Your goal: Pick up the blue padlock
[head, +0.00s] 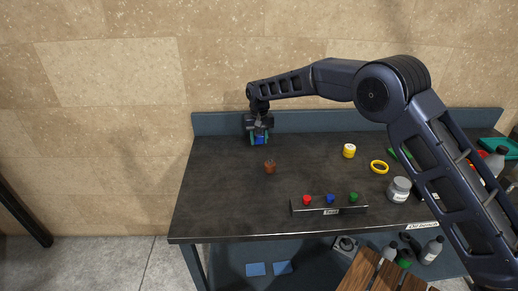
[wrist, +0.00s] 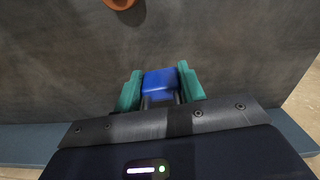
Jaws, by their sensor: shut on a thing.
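The blue padlock (wrist: 160,83) is between the two teal fingertips of my gripper (wrist: 161,92) in the wrist view. My gripper is shut on it, with a fingertip at each side of the blue body. In the head view my gripper (head: 259,138) is at the back left of the dark table, near the back ledge. A bit of the blue padlock (head: 260,140) shows there between the fingers. I cannot tell whether the padlock touches the tabletop.
On the dark bench (head: 225,200), a small brown-orange object (head: 270,166) stands in front of my gripper. A button strip (head: 330,209) lies at the front. A yellow-white roll (head: 349,151), a yellow ring (head: 379,167) and a grey jar (head: 399,190) are to the right. The left front is clear.

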